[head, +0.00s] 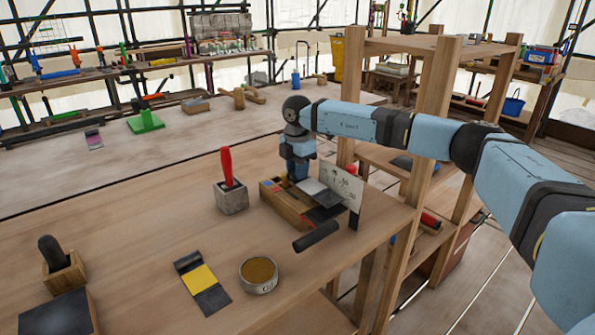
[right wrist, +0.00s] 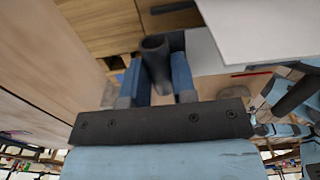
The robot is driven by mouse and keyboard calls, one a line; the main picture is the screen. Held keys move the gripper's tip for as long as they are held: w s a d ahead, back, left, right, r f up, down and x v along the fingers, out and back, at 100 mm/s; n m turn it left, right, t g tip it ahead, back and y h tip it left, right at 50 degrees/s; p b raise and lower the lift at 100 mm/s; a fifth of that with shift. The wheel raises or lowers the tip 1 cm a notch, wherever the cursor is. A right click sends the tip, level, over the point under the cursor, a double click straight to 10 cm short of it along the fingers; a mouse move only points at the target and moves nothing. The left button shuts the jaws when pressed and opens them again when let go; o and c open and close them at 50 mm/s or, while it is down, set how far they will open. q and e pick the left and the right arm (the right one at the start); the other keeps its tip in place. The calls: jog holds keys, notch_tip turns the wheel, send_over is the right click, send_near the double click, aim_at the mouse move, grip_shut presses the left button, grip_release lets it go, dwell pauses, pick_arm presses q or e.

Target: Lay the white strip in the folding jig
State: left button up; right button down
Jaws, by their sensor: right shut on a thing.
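A wooden holder (head: 284,208), which may be the folding jig, sits near the table's right edge. A small white piece (head: 312,186), perhaps the white strip, lies beside it against a dark flat piece (head: 325,213). My right gripper (head: 299,179) points down at the holder's back end. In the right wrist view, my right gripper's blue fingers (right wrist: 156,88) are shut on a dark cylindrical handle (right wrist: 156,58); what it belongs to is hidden. A pale sheet (right wrist: 204,52) lies just right of the fingers. My left gripper is out of view.
An upright white board (head: 342,186) stands close right of the holder. A black handle (head: 316,237) lies in front. A red-handled tool (head: 226,166) stands in a grey block (head: 231,198). A round tin (head: 258,275) and a black-and-yellow piece (head: 201,280) lie nearer. A wooden shelf post (head: 430,105) stands beside my arm.

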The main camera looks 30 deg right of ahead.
jog(key=shift+s+a+f, duration=0.1)
jog(key=shift+s+f, duration=0.2)
jog(key=shift+f, duration=0.5)
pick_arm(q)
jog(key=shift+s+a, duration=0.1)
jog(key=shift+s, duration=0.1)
pick_arm(e)
jog(key=c, duration=0.9)
grip_release()
jog(key=shift+w+r, duration=0.1)
jog(key=shift+r, duration=0.5)
pick_arm(q)
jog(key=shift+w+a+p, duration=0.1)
jog(key=shift+p, duration=0.8)
pick_arm(e)
jog(key=r, duration=1.2)
jog(key=shift+w, duration=0.25)
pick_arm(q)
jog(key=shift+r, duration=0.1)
pick_arm(e)
jog(key=shift+r, duration=0.1)
